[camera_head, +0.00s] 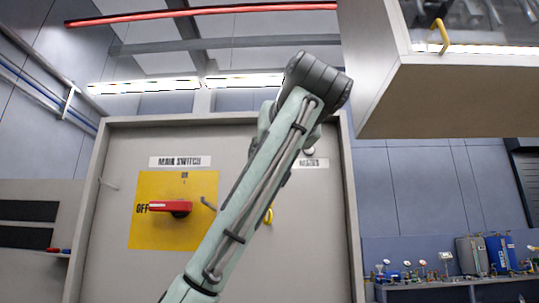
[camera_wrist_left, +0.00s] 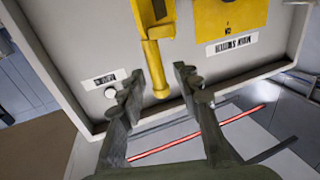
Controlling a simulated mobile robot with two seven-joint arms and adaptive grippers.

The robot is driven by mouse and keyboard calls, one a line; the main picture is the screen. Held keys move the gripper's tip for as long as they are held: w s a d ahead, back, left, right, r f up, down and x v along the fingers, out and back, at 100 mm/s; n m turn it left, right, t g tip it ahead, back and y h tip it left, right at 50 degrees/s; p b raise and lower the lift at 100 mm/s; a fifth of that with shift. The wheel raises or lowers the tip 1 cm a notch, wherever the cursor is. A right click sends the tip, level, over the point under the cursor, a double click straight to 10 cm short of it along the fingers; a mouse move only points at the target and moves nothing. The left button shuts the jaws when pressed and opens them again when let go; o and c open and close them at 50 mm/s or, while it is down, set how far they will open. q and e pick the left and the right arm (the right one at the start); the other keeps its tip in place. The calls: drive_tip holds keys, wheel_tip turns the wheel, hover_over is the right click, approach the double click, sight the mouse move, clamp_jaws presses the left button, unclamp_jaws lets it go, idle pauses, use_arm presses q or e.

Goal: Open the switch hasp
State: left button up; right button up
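The main switch has a red handle (camera_head: 170,207) on a yellow plate (camera_head: 145,185), with the handle beside the OFF mark. A small dark hook-like piece (camera_head: 208,204), perhaps the hasp, sticks out at the plate's right edge. A yellow handle (camera_head: 268,215) peeks out behind my arm; in the left wrist view it is a yellow bar (camera_wrist_left: 154,65) hanging from a yellow block. My left gripper (camera_wrist_left: 157,75) is open, with the bar's end between its fingers in that picture; I cannot tell whether they touch. The head view hides this gripper behind my arm. My right gripper is not in view.
A grey cabinet panel (camera_head: 120,265) carries the switch, a label and a round knob (camera_wrist_left: 111,93). A grey overhead box (camera_head: 430,95) juts out at upper right. A bench (camera_head: 440,290) with gauges and a blue tank (camera_head: 502,253) stands at lower right.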

use_arm(q)
drive_tip(key=s+d, duration=0.1)
drive_tip(key=s, duration=0.6)
drive_tip(key=shift+s, duration=0.2)
idle(0.4)
